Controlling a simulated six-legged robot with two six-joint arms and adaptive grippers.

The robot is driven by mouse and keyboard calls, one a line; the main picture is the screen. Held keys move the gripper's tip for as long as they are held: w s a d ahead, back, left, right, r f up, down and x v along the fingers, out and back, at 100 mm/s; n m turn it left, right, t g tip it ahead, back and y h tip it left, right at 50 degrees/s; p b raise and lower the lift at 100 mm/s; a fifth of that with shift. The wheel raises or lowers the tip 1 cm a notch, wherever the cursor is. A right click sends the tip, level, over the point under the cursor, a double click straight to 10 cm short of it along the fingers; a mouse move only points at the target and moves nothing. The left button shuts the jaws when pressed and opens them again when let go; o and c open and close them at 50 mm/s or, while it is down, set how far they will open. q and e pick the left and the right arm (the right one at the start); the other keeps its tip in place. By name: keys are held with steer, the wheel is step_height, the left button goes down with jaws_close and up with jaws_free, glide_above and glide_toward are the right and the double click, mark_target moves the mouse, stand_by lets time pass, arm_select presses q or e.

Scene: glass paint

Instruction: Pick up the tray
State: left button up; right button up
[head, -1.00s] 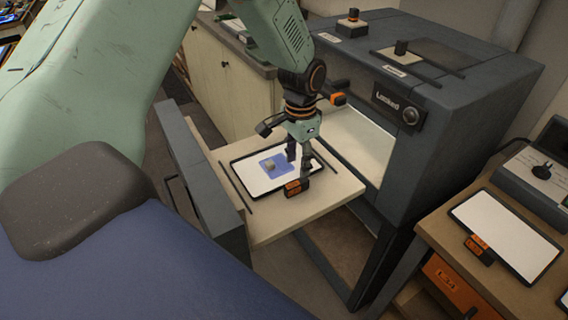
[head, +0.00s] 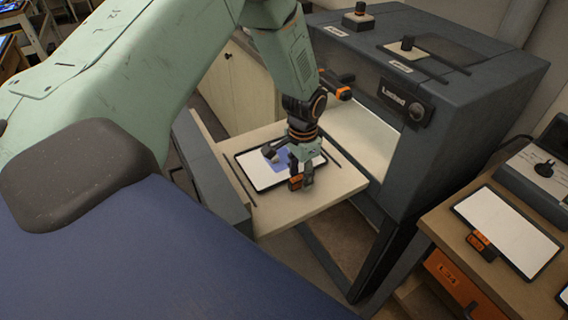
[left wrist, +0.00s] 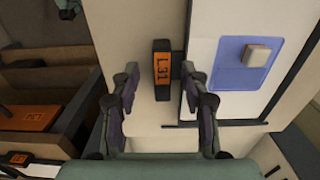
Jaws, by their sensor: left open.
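The tray (head: 257,176) is a white plate with a black rim and a blue square on it. It lies flat on a pale pull-out shelf (head: 330,183). In the left wrist view the tray (left wrist: 203,55) shows at right with a pale block (left wrist: 257,55) on its blue square (left wrist: 238,76). Its orange-and-black handle, marked L31 (left wrist: 162,70), stands out from the near edge. My left gripper (left wrist: 160,82) is open, with its fingers on either side of the handle. In the head view the gripper (head: 302,178) hides part of the tray. My right gripper is not in view.
The shelf sticks out from a dark cabinet (head: 455,85) with a panel reading "Locked" (head: 404,101). Its dark front panel (head: 212,175) stands at left. Another white tray (head: 508,230) with an orange handle, L34, lies on the wooden bench at right.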

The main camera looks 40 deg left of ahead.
arm_select(q)
steer(key=shift+w+f, duration=0.3)
steer(key=shift+w, duration=0.2)
steer(key=shift+c, duration=0.3)
steer(key=shift+s+r, duration=0.25)
steer(key=shift+s, duration=0.15)
steer(key=c, duration=0.6)
steer(key=shift+w+f, duration=0.15)
steer(key=shift+w, duration=0.05)
jaws_close()
